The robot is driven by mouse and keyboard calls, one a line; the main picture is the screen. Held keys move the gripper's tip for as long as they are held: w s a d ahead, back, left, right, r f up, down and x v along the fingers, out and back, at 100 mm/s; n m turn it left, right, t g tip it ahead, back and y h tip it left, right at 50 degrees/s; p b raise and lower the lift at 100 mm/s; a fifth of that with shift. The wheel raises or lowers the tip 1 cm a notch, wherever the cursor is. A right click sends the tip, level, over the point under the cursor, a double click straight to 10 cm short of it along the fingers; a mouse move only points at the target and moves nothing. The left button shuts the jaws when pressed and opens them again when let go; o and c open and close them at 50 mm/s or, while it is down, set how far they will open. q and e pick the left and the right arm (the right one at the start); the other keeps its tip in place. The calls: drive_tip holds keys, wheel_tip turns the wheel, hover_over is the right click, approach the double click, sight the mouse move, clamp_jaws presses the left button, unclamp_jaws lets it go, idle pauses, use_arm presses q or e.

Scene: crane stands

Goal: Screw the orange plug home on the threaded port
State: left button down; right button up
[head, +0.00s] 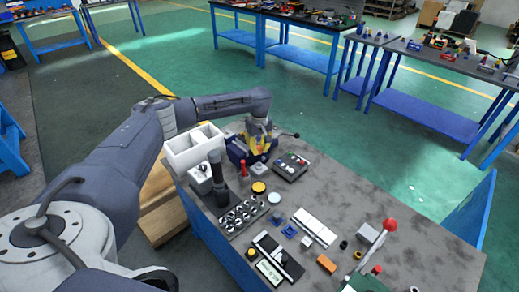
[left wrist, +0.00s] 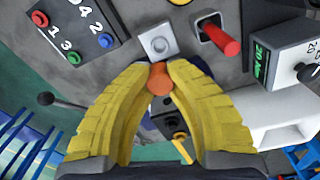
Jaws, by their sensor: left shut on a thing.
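My left gripper (head: 259,138) reaches down over the back left part of the workbench. In the left wrist view its two yellow fingers (left wrist: 159,82) close at the tips on a rounded orange piece, the orange plug (left wrist: 159,85). Just beyond the tips is a small light grey square block with a round centre (left wrist: 157,43), which may be the threaded port. I cannot tell whether the plug touches it. The fingers hide part of the plug. The right gripper is not in view.
A red handle (left wrist: 220,40) stands close right of the fingers. A dark panel with coloured buttons (left wrist: 72,28) lies to the left. A white bin (head: 196,147), a tray of metal parts (head: 242,214) and a red-knobbed lever (head: 390,225) are on the bench. The bench's far right is clear.

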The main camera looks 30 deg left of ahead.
use_arm(q)
drive_tip(key=shift+f, duration=2.9)
drive_tip(key=shift+f, duration=0.9)
drive_tip(key=m, duration=0.4)
drive_tip(key=shift+r, duration=0.1)
drive_tip(key=shift+m, duration=0.5)
drive_tip(key=shift+a+r, duration=0.1)
drive_tip(key=shift+r, duration=0.05)
